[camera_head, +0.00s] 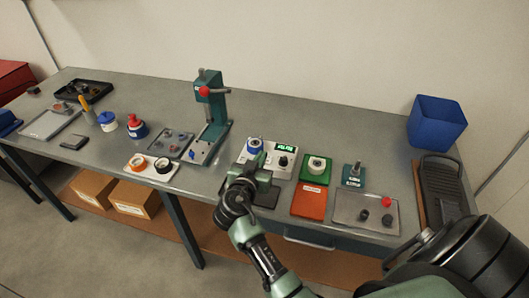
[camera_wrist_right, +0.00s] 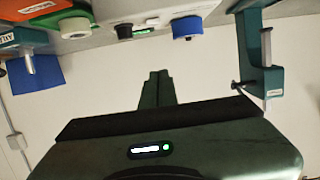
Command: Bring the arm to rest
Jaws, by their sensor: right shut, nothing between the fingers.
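My right arm (camera_head: 258,250) reaches in from the lower right of the head view. My right gripper (camera_head: 263,176) is over the front of the bench, just before a white device with a green display (camera_head: 284,148). In the right wrist view the fingers (camera_wrist_right: 155,88) are together with nothing between them, against the plain wall. That view is upside down, with the bench items along its top. My left gripper is not in view.
The grey bench (camera_head: 330,140) holds a teal press (camera_head: 207,100), a green block (camera_head: 315,168), an orange block (camera_head: 309,202), a tray with a red knob (camera_head: 365,212) and a blue bin (camera_head: 436,123). Bare bench lies behind these. Cardboard boxes (camera_head: 135,199) sit on the shelf below.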

